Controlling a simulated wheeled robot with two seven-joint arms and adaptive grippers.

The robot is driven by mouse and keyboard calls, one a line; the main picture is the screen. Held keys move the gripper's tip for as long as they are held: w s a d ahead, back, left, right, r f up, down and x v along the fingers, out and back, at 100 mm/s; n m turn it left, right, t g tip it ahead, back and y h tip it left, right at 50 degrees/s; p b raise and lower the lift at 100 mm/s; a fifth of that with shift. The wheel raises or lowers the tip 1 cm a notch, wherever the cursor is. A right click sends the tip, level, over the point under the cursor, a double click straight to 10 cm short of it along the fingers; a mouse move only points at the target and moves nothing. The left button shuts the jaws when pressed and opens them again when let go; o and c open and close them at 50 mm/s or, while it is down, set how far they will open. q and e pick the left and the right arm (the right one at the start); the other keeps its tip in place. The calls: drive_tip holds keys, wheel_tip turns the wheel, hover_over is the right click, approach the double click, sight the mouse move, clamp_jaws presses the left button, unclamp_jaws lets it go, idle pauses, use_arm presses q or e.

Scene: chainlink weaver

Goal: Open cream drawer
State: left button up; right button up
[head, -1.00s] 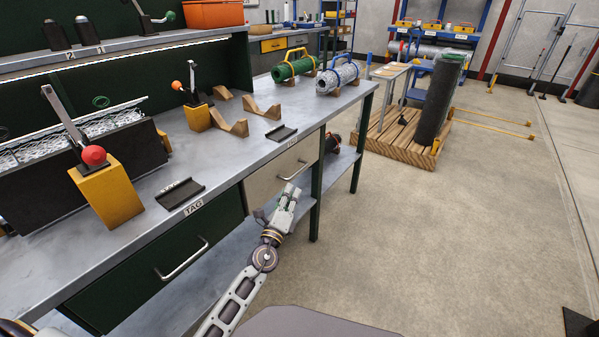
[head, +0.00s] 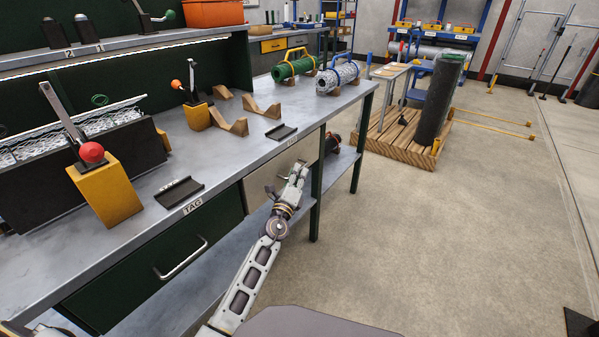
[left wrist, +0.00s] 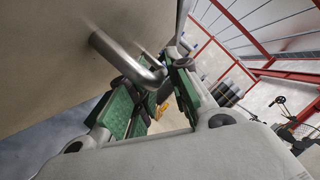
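The cream drawer (head: 262,184) is shut in the bench front, right of a dark green drawer. In the head view, my left gripper (head: 297,172) is at its front and covers most of its metal handle. In the left wrist view, the cream drawer front (left wrist: 60,50) fills the upper left. The bent handle (left wrist: 125,58) reaches in between the green-padded fingers of my left gripper (left wrist: 158,95). The fingers are apart; I see no firm closing on the bar. My right gripper is not in view.
The green drawer (head: 150,262) with its own handle is to the left. A green bench leg (head: 317,190) stands just right of the cream drawer. Levers, wooden cradles and mesh rolls are on the bench top (head: 230,155).

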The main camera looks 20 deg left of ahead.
use_arm(q)
drive_tip(key=shift+x, duration=1)
clamp_jaws()
